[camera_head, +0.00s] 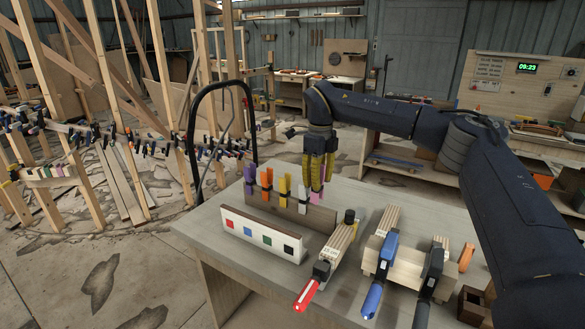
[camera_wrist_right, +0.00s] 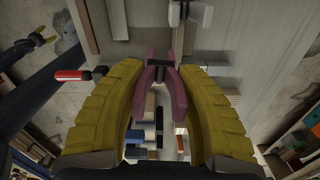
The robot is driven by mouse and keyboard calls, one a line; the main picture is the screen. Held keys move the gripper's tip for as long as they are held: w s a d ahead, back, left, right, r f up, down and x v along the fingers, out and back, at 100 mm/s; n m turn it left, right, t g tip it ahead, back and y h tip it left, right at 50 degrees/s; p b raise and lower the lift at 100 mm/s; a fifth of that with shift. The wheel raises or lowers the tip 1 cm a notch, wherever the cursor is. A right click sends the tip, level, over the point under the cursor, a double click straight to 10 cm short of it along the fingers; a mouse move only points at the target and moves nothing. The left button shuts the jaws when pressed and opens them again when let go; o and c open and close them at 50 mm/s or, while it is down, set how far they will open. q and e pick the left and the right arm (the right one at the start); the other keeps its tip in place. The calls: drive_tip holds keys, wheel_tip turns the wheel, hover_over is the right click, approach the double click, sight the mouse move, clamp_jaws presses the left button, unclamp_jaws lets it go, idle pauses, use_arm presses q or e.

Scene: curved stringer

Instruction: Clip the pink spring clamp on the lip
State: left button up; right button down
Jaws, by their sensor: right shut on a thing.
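The pink spring clamp (camera_head: 316,197) is at the right end of the upright wooden board on the table. My right gripper (camera_head: 318,180) points down over it, with its yellow fingers on either side. In the right wrist view, the pink clamp (camera_wrist_right: 160,88) sits between the yellow fingers (camera_wrist_right: 162,110), its handles toward the palm. I cannot tell whether its jaws still touch the board. A long curved wooden strip (camera_head: 105,142) with many small clamps along it stands at the left; I cannot tell which edge is the lip.
Purple (camera_head: 250,174), orange (camera_head: 267,178), yellow (camera_head: 284,186) and white (camera_head: 302,195) clamps stand in a row on the board. A white panel with coloured squares (camera_head: 262,235) and red, blue and black-handled clamps lie in front. A black hoop (camera_head: 190,125) rises left of the table.

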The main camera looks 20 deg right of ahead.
sight(325, 208)
drive_tip(key=shift+n, duration=0.6)
drive_tip(key=shift+w+d+f, duration=0.15)
drive_tip(key=shift+d+f, duration=0.1)
drive_tip(key=shift+d, duration=0.4)
drive_tip(key=shift+w+d+f, duration=0.1)
drive_tip(key=shift+d+f, duration=0.1)
drive_tip(key=shift+d, duration=0.4)
drive_tip(key=shift+w+d+f, duration=0.15)
drive_tip(key=shift+d+f, duration=0.1)
drive_tip(key=shift+d, duration=0.4)
drive_tip(key=shift+f, duration=1.1)
drive_tip(key=shift+f, duration=0.35)
drive_tip(key=shift+a+f, duration=0.1)
drive_tip(key=shift+f, duration=0.75)
drive_tip(key=shift+f, duration=0.35)
drive_tip(key=shift+w+f+m, duration=0.1)
drive_tip(key=shift+f+m, duration=0.2)
drive_tip(key=shift+f, duration=0.5)
